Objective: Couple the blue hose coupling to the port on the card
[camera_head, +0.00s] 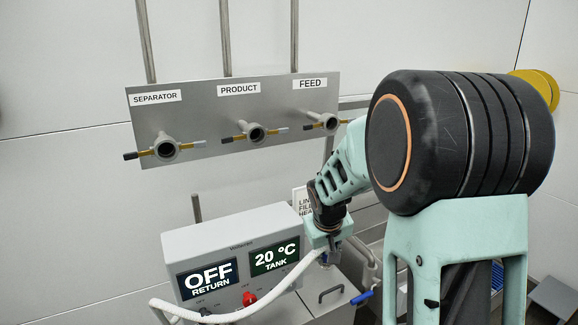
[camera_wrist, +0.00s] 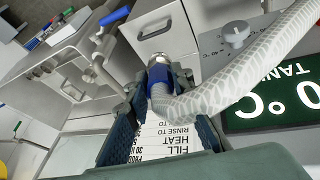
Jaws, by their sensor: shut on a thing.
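My gripper (camera_wrist: 160,100) is shut on the blue hose coupling (camera_wrist: 158,73), whose blue band and metal end show between the fingers in the wrist view. A white braided hose (camera_wrist: 240,75) runs from it to the upper right. In the head view my gripper (camera_head: 326,255) is low beside the control box, and the hose (camera_head: 240,312) trails left from it. The card (camera_wrist: 165,140) lies beyond the fingers, its lines partly hidden; "FILL", "HEAT" and "RINSE TO" are readable. In the head view my arm covers much of the card (camera_head: 300,198). The port named on it is not readable.
A wall panel (camera_head: 220,92) carries the SEPARATOR (camera_head: 166,148), PRODUCT (camera_head: 255,133) and FEED (camera_head: 330,123) ports, each with a handle. The control box (camera_head: 205,240) shows "OFF" and "20 °C". A blue-handled valve (camera_head: 362,297) sits low right of it. Space before the panel's left part is clear.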

